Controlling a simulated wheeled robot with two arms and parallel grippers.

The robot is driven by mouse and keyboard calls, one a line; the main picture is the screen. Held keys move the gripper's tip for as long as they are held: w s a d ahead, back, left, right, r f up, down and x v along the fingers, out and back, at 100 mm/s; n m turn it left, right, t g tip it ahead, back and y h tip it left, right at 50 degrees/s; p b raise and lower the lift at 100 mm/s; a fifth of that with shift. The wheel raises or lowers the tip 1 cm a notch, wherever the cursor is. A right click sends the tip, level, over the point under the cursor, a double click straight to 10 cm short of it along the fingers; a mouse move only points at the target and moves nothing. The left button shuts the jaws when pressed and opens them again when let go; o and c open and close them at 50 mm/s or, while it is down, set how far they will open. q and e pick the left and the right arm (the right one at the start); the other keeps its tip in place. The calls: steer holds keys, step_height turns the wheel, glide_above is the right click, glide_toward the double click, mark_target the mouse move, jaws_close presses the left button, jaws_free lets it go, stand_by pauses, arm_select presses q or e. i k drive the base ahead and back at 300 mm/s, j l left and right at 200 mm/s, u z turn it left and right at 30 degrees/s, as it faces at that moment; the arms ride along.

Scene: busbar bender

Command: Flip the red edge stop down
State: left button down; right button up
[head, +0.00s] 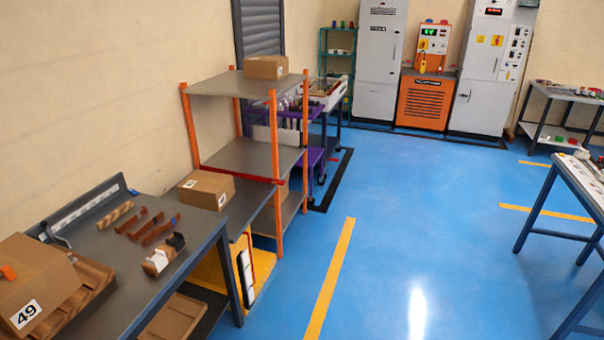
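A thin red strip (262,180), which looks like the red edge stop, runs along the near edge of the middle board of a shelf rack (250,154) with orange posts. It is small in the picture, and I cannot tell clearly whether it stands up or hangs down. The middle board carries nothing that I can see. Neither of my grippers is in the head view.
A workbench (112,243) at the lower left holds copper-coloured bent parts (150,228) and a cardboard box (36,285). Blue floor (400,230) is clear right of the rack; a table (585,185) stands far right.

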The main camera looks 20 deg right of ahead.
mark_target(254, 177)
steer(key=z, duration=0.2)
steer(key=i+l, duration=0.2)
steer(key=i, duration=0.3)
steer(key=i+l, duration=0.2)
steer(key=i, duration=0.3)
steer(key=i+l, duration=0.2)
steer(key=i, duration=0.35)
steer(key=i+l, duration=0.2)
steer(key=i, duration=0.3)
steer(key=i+l+u, duration=0.1)
steer(key=i, duration=0.4)
steer(key=i+l, duration=0.3)
steer(key=i, duration=0.2)
steer(key=i+l, duration=0.25)
steer(key=i, duration=0.25)
